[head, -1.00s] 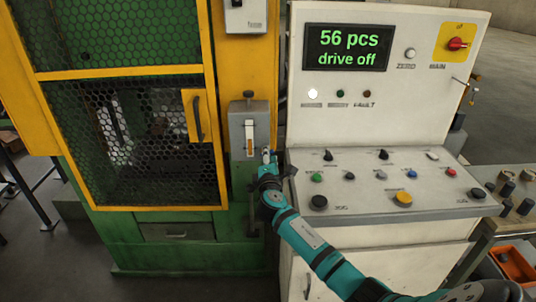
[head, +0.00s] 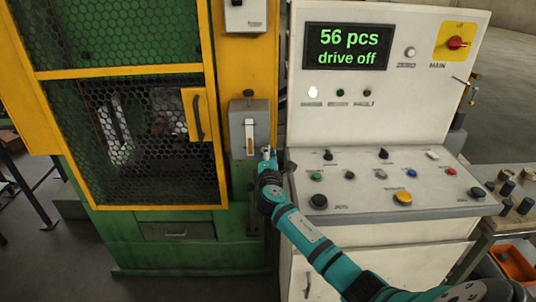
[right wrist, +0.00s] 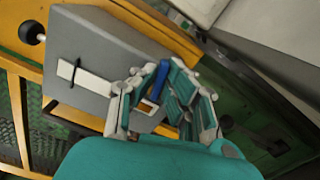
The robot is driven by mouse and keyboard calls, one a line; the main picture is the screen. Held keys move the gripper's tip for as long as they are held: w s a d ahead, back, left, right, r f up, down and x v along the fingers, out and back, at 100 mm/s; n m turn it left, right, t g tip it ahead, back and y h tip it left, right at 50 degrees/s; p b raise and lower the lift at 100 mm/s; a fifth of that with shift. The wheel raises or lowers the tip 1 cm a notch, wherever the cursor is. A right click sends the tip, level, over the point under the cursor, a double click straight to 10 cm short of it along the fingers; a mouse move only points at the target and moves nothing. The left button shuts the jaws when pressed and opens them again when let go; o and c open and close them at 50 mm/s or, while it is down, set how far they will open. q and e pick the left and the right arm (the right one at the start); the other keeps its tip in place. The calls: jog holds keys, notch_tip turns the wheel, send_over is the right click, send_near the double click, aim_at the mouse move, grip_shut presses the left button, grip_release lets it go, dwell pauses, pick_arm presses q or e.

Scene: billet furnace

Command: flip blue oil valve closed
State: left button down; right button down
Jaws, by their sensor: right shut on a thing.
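The blue oil valve's handle (right wrist: 161,76) shows in the right wrist view as a blue bar between my right gripper's fingers. My right gripper (right wrist: 164,84) is shut on it, at the edge of a grey box with a white sight strip. In the head view my right gripper (head: 268,155) is at the lower right of that grey box (head: 237,128), and the handle is mostly hidden by the fingers. The valve body and the lower end of the handle are hidden. My left gripper is out of view.
The white control console (head: 410,208) with several knobs and buttons stands close to the right of my right gripper. Its display (head: 348,48) reads "56 pcs drive off". A green and yellow mesh-guarded machine (head: 175,225) is at left. An orange bin (head: 516,262) is at lower right.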

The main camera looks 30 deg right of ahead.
jog(key=m+b, duration=0.3)
jog(key=shift+f, duration=0.25)
jog(key=c, duration=1.4)
grip_release()
jog(key=shift+s, duration=0.1)
jog(key=v, duration=1.2)
